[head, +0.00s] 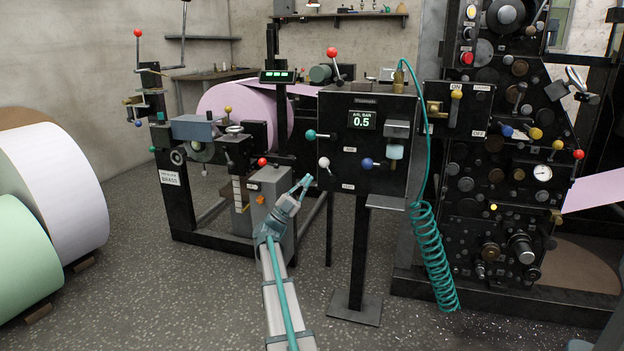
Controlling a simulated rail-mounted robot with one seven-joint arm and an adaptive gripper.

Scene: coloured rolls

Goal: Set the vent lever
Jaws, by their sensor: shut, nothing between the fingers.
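The black control panel (338,115) stands on a post at the centre of the head view, with a display reading 0.5. A small label low on its face, seemingly reading VENT (348,187), sits below a white-knobbed lever (323,162) and a blue-knobbed lever (367,162). I cannot tell for certain which lever it names. A teal-knobbed lever (311,134) is higher at the left, and a red-knobbed lever (332,53) stands on top. My gripper (307,182) is shut and empty, just below and left of the white knob, seemingly apart from it.
A coiled teal hose (431,255) hangs right of the panel. A grey box with a red knob (262,162) stands left of my gripper. A pink roll (238,115) is behind. The tall black machine (500,180) fills the right. Floor in front is clear.

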